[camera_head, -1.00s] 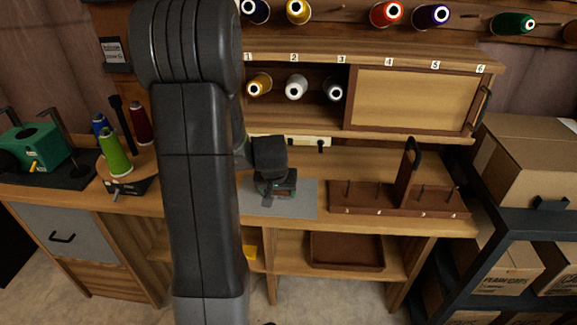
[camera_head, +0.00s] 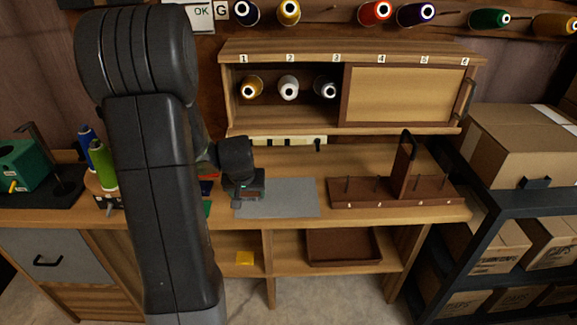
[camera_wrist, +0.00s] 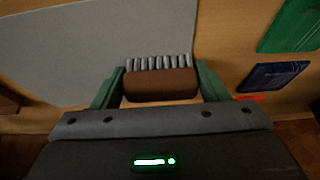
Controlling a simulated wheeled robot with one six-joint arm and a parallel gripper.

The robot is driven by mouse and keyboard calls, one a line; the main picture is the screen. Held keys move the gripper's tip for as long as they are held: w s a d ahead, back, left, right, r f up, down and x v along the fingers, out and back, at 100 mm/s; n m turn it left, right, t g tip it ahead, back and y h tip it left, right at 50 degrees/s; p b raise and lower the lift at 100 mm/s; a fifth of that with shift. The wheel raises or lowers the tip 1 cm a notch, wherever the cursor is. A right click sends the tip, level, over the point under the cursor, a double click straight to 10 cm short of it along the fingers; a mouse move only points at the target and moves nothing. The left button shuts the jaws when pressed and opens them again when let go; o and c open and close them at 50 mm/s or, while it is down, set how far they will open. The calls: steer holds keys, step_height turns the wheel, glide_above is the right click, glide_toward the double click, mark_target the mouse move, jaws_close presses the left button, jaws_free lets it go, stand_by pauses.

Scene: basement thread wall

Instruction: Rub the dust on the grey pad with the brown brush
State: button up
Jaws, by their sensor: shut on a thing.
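The grey pad (camera_head: 290,197) lies flat on the wooden bench, and it fills the upper left of the wrist view (camera_wrist: 90,45). My gripper (camera_wrist: 160,85) is shut on the brown brush (camera_wrist: 161,86), with a green finger on each side of its brown handle. The brush's grey bristles point away from my gripper, over the pad's right edge in the wrist view. I cannot tell whether they touch the pad. I make out no dust on the pad.
A brown peg rack (camera_head: 400,193) with a tall handle stands right of the pad. Green (camera_wrist: 292,25) and dark blue (camera_wrist: 272,76) flat pieces lie on the bench beside the pad. Thread spools (camera_head: 103,165) stand left of my arm. A shelf cabinet (camera_head: 405,109) rises behind.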

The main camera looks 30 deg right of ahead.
steer(key=shift+w+a, duration=0.25)
steer(key=shift+a, duration=0.1)
step_height(320, 180, up, 4)
steer(key=shift+s+d+f+p, duration=0.1)
steer(key=shift+s+f+p, duration=0.1)
steer(key=shift+p, duration=0.8)
steer(key=shift+w+r+p, duration=0.2)
steer(key=shift+r+p, duration=0.35)
steer(key=shift+r, duration=0.2)
steer(key=shift+r+p, duration=0.95)
steer(key=shift+r, duration=0.55)
